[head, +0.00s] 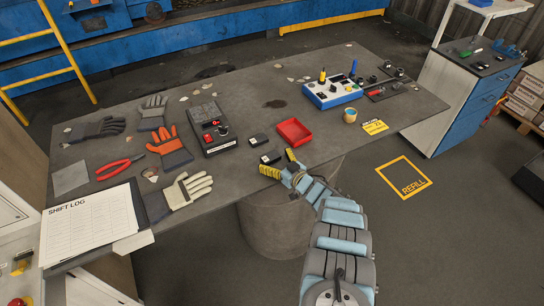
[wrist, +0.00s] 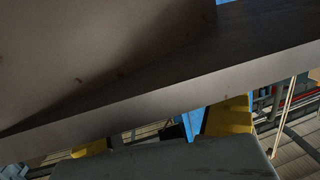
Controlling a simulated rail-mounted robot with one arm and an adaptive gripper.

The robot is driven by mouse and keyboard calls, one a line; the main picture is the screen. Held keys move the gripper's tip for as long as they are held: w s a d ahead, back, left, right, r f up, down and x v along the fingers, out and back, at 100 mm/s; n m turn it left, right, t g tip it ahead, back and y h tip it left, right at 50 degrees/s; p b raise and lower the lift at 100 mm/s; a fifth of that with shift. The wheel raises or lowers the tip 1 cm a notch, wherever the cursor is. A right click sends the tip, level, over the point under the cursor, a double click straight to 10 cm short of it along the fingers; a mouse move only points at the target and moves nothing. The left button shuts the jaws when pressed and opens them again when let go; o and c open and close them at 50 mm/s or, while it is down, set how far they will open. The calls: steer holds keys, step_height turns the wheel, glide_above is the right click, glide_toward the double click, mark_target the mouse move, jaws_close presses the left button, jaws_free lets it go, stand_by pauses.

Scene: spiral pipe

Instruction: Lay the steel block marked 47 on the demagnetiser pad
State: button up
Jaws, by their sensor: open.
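Two small dark blocks lie near the table's front edge in the head view: one block (head: 258,140) farther back, and a nearer block (head: 270,157) with a pale mark. Their numbers are too small to read. A dark flat box (head: 206,122) with red controls lies left of them; it may be the demagnetiser, but its label cannot be read. My gripper (head: 280,164) is open at the table's front edge, its yellow fingertips close to the nearer block. I cannot tell whether they touch it. In the wrist view the yellow fingers (wrist: 165,130) stand apart, with no block visible between them.
A red tray (head: 295,132) stands right of the blocks, with a blue-and-white control box (head: 332,94) behind it. Gloves (head: 188,188), red pliers (head: 119,166) and a shift log (head: 91,222) cover the left. The table edge (wrist: 130,109) spans the wrist view.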

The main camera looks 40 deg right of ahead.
steer(key=s+r+p, duration=0.2)
steer(key=s+p, duration=0.1)
steer(key=s, duration=1.1)
steer(key=shift+a+r+p, duration=0.15)
steer(key=shift+r+p, duration=0.05)
steer(key=shift+p, duration=0.15)
steer(key=shift+s, duration=0.25)
steer(key=shift+c, duration=0.3)
steer(key=shift+s, duration=0.15)
steer(key=c, duration=0.4)
